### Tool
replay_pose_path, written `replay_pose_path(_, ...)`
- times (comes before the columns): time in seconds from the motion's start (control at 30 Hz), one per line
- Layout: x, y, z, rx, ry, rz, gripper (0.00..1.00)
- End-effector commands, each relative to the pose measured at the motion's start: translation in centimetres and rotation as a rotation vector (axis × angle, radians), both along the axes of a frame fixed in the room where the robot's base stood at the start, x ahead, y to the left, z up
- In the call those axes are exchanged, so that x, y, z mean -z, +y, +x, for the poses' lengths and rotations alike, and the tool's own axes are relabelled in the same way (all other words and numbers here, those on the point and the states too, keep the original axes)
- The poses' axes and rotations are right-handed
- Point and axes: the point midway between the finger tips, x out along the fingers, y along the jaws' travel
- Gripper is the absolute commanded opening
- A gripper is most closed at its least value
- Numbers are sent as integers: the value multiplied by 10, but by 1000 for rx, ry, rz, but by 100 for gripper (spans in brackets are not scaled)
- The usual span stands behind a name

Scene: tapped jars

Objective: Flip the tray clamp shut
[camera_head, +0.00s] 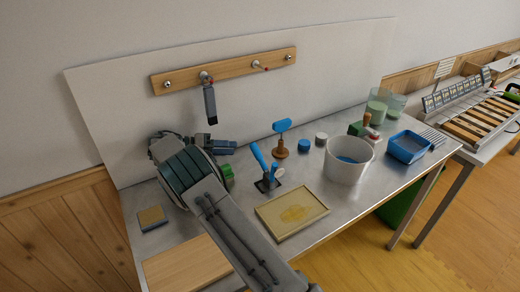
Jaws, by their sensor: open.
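The tray clamp (267,181) stands on the metal table just behind the tray. Its blue lever (258,157) is raised and leans up and to the left. A grey part with a pale round tip sticks out on its right side. The shallow tray (318,205), with a yellowish patch in it, lies flat in front of the clamp. My gripper (229,147) is at the far side of my bent arm, left of and behind the lever and apart from it. It is open and looks empty; its fingers are small and hard to make out.
A blue-handled tool (281,136), a blue lid (303,146) and a white bucket (349,165) stand to the right. A green thing (228,176) is partly hidden by my arm. A wooden board (185,265) lies front left. A dark tool (210,106) hangs from the wall rail (228,71).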

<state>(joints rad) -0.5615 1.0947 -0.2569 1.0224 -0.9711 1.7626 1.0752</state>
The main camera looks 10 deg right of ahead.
Motion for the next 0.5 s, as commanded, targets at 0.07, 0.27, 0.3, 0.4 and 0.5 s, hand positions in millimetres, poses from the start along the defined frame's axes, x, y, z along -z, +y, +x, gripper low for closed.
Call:
replay_pose_path(0.07,-1,-12,-1,3,3,1,43)
replay_pose_path(0.27,6,-53,-2,5,6,1,43)
replay_pose_path(0.3,8,-60,-3,4,5,3,43)
replay_pose_path(0.4,11,-79,-3,4,5,3,43)
replay_pose_path(0.5,15,-93,-4,3,4,3,43)
